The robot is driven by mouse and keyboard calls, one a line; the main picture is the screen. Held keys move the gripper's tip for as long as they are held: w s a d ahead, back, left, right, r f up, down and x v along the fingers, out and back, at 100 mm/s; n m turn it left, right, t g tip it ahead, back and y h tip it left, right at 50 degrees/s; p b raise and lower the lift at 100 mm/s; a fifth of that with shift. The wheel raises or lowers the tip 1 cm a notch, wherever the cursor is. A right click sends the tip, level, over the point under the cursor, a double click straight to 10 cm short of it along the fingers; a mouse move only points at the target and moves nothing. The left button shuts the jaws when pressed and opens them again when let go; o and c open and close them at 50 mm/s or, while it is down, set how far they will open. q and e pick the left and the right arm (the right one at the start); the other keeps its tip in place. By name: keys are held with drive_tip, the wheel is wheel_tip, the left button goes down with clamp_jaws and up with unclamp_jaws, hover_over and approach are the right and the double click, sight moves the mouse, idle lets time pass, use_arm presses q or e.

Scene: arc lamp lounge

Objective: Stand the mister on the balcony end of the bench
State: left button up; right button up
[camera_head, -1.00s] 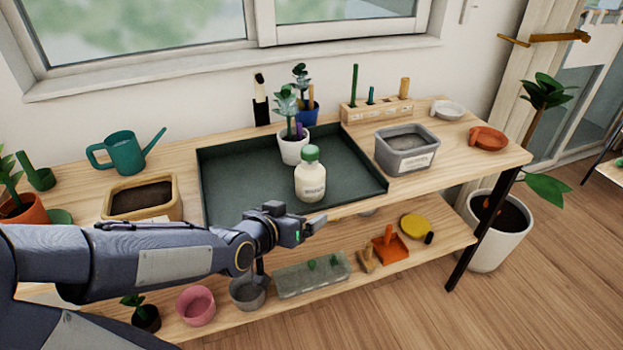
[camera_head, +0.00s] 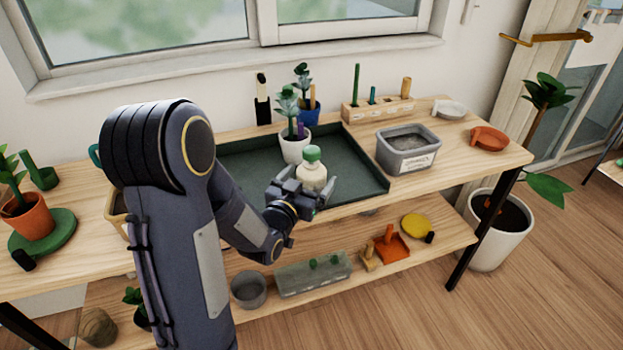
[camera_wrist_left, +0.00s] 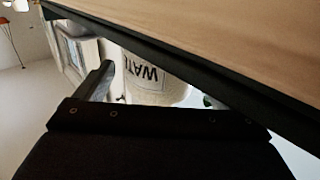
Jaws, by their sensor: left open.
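The mister appears to be the cream bottle with a green cap (camera_head: 312,173), standing upright in the dark green tray (camera_head: 240,165) on the bench. My left gripper (camera_head: 306,187) is open at the bottle's near side, with a finger on either side of its body. In the left wrist view, the labelled bottle (camera_wrist_left: 155,82) appears inverted between the open fingers; contact cannot be told. The bottle's lower part is hidden by the gripper in the head view. The bench's right end (camera_head: 500,160) lies beside the glass door. My right gripper is not in view.
A white plant pot (camera_head: 294,148) stands close behind the bottle. The tray's raised rim surrounds the bottle.

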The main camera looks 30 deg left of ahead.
use_arm(q)
drive_tip(key=shift+w, duration=0.85)
drive_tip(key=shift+c, duration=0.2)
drive_tip(key=c, duration=1.2)
drive_tip(key=shift+r, duration=0.1)
drive_tip(key=shift+c, duration=0.4)
drive_tip(key=shift+r, duration=0.1)
